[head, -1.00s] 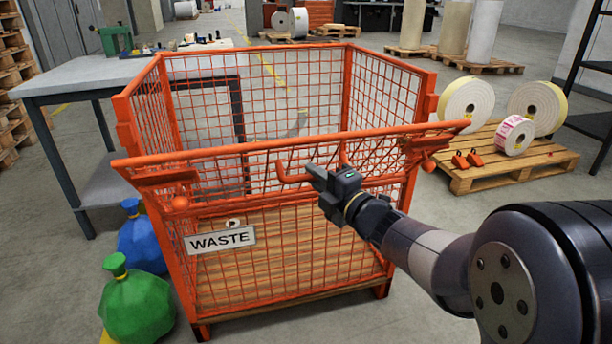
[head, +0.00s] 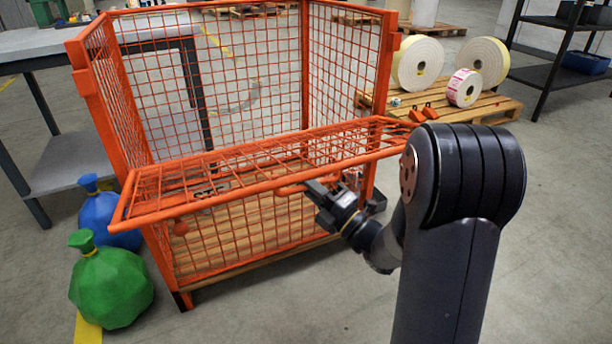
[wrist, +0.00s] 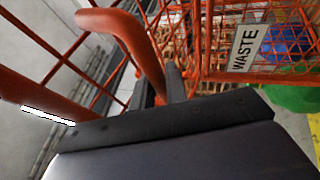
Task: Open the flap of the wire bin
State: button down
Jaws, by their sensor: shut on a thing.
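The orange wire bin (head: 215,252) stands in the middle of the head view. Its front flap (head: 250,170) is tilted outward and down, nearly level, with its free edge toward me. My gripper (head: 315,188) is at the front edge of the flap, right of its middle. In the wrist view my gripper (wrist: 168,85) is shut on the orange bent handle (wrist: 135,38) of the flap. In the head view the flap mostly hides the sign.
A green sack (head: 110,285) and a blue sack (head: 100,212) lie left of the bin, near a grey table (head: 90,165). A pallet (head: 490,105) with label rolls stands at the right back. Bare floor (head: 560,240) lies to the right.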

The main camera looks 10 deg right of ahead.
jog(key=shift+f, duration=0.55)
jog(key=c, duration=1.4)
grip_release()
jog(key=v, duration=1.1)
jog(key=shift+p, duration=0.4)
